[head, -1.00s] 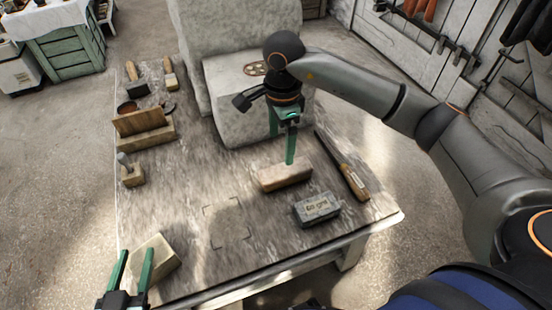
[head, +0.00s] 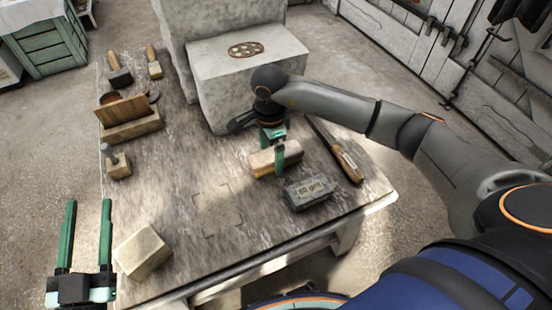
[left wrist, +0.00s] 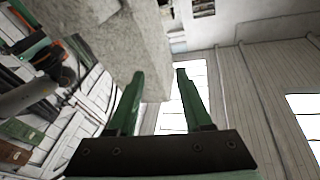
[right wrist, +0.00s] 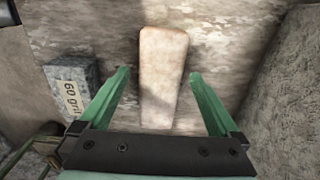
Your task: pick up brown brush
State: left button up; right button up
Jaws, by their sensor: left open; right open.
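The brown brush (head: 262,161) is a pale brown block with a yellowish lower edge, lying on the table in the head view. In the right wrist view the brush (right wrist: 163,62) lies lengthwise between the two fingers, with a gap on each side. My right gripper (head: 273,155) is open, pointing down over the brush, one green finger on its near side. The far finger is mostly hidden. My left gripper (head: 88,205) is open and empty at the table's left front, away from the brush; the left wrist view shows its spread fingers (left wrist: 157,80).
A grey 60 grit block (head: 309,192) sits just in front of the brush. A wooden-handled tool (head: 347,163) lies to its right. A stone block (head: 245,80) stands behind. A beige block (head: 143,252) is near the left gripper. The table's middle (head: 190,180) is clear.

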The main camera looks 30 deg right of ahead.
jog(key=shift+f, duration=0.65)
pick_arm(q)
jog(key=shift+s+r+t+h, duration=0.2)
jog(key=shift+r+t+h, duration=0.15)
jog(key=shift+r, duration=0.55)
pick_arm(e)
grip_shut()
